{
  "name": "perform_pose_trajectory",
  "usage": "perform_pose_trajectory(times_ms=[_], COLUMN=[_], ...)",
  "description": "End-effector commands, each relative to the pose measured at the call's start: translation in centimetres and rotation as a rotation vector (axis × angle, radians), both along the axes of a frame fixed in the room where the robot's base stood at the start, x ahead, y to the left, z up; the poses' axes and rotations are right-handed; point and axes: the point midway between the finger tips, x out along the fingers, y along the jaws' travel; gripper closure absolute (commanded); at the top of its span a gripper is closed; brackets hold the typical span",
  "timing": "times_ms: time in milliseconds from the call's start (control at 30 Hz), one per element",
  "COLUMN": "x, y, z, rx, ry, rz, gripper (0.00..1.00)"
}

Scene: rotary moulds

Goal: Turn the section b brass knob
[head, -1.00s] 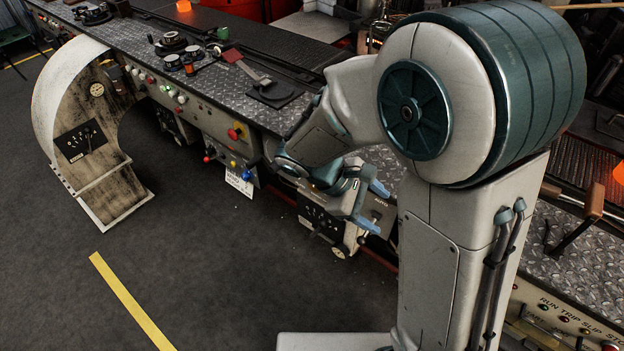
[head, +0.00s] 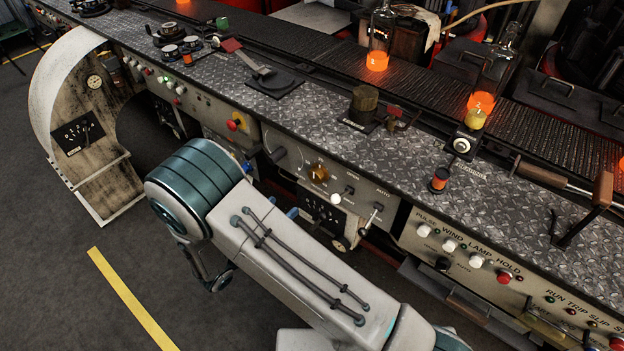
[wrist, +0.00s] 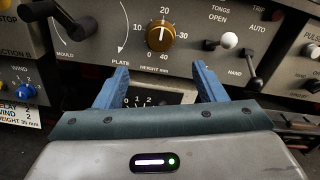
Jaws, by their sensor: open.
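The brass knob (head: 318,172) sits on a grey control panel under the bench edge. In the wrist view the brass knob (wrist: 160,38) is round and ribbed, inside a height scale from 0 to 40, with its white mark near 20. My gripper (wrist: 160,67) is open and empty, its two blue fingers wide apart. The fingertips show below the knob, on either side of it, and do not grip it. In the head view my arm hides most of the gripper. A cut-off label on the left neighbouring panel appears to end in B.
A black mould handle (wrist: 58,18) is left of the knob. A white-balled tongs lever (wrist: 228,41) and a hand lever (wrist: 254,84) are right. A dial gauge (wrist: 150,98) sits below. Glowing bottles (head: 377,60) stand on the conveyor behind.

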Motion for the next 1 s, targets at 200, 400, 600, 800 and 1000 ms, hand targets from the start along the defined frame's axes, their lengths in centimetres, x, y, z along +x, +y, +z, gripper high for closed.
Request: perform_pose_trajectory(times_ms=[200,400,600,800,1000], x=[2.2,5.6,8.6,10.3,10.7], y=[-1.8,-4.5,-6.8,-8.1,-8.4], z=[0.1,0.1,0.1,0.1,0.0], rx=[-0.003,-0.002,-0.001,-0.001,0.000], ry=[-0.001,-0.001,0.000,-0.001,0.000], rz=[-0.002,-0.003,-0.002,0.000,0.000], gripper=[0.36,0.36,0.36,0.36,0.36])
